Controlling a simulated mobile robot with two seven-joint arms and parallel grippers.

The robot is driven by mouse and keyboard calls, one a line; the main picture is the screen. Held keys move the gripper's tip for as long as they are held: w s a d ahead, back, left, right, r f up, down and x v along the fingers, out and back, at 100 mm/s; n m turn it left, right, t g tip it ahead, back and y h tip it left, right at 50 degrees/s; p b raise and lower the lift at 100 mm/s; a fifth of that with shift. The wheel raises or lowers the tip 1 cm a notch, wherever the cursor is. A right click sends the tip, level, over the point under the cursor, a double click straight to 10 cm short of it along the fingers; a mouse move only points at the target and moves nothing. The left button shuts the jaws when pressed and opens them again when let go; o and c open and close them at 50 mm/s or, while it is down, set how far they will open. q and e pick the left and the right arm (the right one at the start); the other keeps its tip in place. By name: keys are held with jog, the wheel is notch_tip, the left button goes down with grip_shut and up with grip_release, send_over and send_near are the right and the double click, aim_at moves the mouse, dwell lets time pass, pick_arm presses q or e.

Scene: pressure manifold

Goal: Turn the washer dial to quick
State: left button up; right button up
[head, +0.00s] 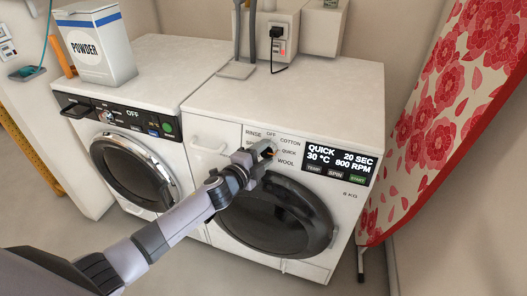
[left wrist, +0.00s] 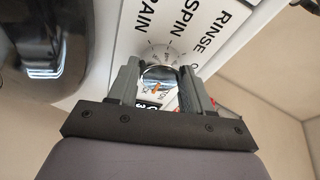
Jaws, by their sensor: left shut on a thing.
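The washer (head: 215,165) is the white machine on the right, with a round dark door (head: 275,218) and a dial on its front panel. Labels around the dial include RINSE, OFF, COTTON, QUICK and WOOL. The display (head: 338,160) reads QUICK, 30 °C, 20 SEC, 800 RPM. My left gripper (head: 268,149) is at the dial and hides most of it in the head view. In the left wrist view the chrome dial (left wrist: 160,76) sits between the two fingers of my left gripper (left wrist: 160,85), which are shut on it. My right gripper is not in view.
A second white machine (head: 130,140) stands at the left, its display reading OFF. A POWDER box (head: 97,48) stands on it. A socket box (head: 275,35) with a plug is behind the washer. A floral ironing board (head: 455,100) leans at the right.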

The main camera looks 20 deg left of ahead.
pick_arm(q)
jog(key=shift+r, duration=0.1)
dwell(0.3)
jog(key=o, duration=1)
jog(key=shift+o, duration=0.2)
jog(key=shift+s+a, duration=0.25)
jog(key=shift+s, duration=0.4)
jog(key=shift+p+v, duration=0.65)
jog(key=shift+v, duration=2.2)
